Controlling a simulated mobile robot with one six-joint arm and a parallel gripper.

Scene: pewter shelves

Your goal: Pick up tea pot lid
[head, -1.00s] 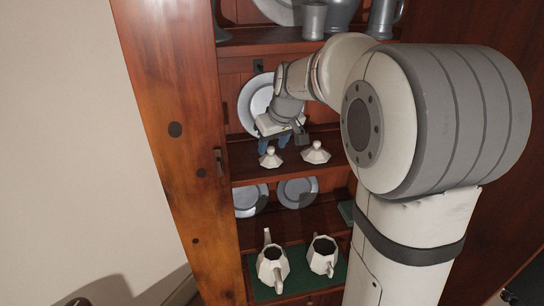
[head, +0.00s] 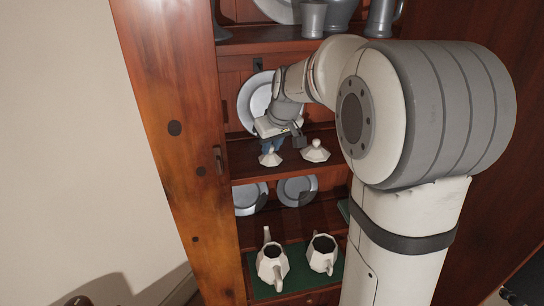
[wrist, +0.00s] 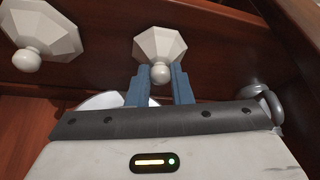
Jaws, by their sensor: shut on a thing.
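Two white faceted tea pot lids with round knobs sit on the middle shelf. The left lid (head: 270,159) is under my gripper (head: 272,146), and the right lid (head: 315,151) stands apart beside it. In the wrist view my gripper's blue fingers (wrist: 159,84) are shut on the knob of one lid (wrist: 159,45). The other lid (wrist: 44,32) shows at the upper left there, clear of the fingers. Two white tea pots without lids, one on the left (head: 272,265) and one on the right (head: 322,253), stand on the lower shelf.
A pewter plate (head: 257,95) leans behind my gripper, and smaller plates (head: 298,190) stand one shelf below. Pewter mugs (head: 313,19) stand on the shelf above. The wooden cabinet side (head: 175,150) bounds the shelves at left.

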